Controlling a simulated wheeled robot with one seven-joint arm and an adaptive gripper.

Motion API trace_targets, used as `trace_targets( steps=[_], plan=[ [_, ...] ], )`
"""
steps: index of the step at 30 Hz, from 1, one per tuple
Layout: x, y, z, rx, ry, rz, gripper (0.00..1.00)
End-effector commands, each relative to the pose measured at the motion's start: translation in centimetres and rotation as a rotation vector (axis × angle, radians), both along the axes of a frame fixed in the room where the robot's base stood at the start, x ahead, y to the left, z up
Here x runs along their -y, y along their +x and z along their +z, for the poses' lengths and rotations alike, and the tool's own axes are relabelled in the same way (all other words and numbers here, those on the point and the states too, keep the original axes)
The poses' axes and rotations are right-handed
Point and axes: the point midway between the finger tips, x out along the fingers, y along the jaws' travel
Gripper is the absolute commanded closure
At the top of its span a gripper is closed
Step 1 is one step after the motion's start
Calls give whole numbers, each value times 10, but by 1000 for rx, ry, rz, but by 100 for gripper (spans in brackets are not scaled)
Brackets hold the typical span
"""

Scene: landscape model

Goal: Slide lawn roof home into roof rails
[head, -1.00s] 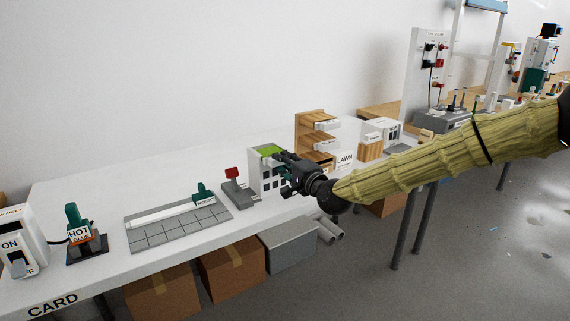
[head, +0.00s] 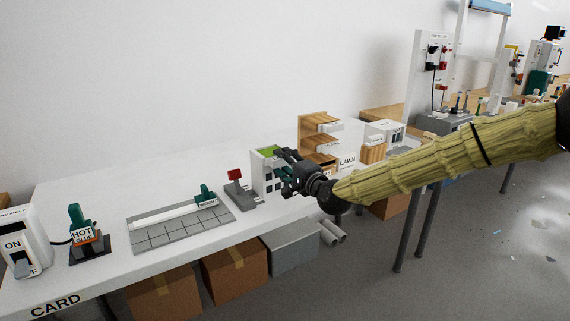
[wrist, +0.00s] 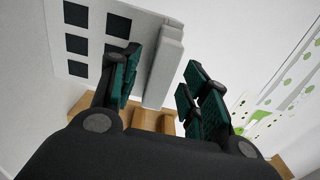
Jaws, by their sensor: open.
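The white model building (head: 258,182) with dark square windows stands near the table's front edge in the head view. The green lawn roof (head: 267,151) shows at its top; whether it is fully seated in the rails is too small to tell. My gripper (head: 280,164) is at the building's right side, hiding part of it. In the wrist view my gripper (wrist: 164,66) is open. The building's windowed wall (wrist: 88,45) lies by the left finger, and a pale grey ledge-like strip (wrist: 165,62) shows between the fingers. I cannot tell whether the fingers touch it.
A wooden shelf (head: 308,127) and a LAWN sign (head: 347,161) stand right of the building. A red-topped grey device (head: 238,190) and a grey cutting board (head: 170,233) are to its left. The HOT GLUE stand (head: 85,240) is farther left. Bare white tabletop lies behind these.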

Motion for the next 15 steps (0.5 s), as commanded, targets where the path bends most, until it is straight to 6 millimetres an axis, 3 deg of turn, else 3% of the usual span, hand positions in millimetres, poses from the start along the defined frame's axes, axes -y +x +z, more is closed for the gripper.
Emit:
trace_targets(
  steps=[5,15],
  plan=[
    [7,-8,0,-1,1,0,54],
    [39,-53,0,0,1,0,54]
  ],
)
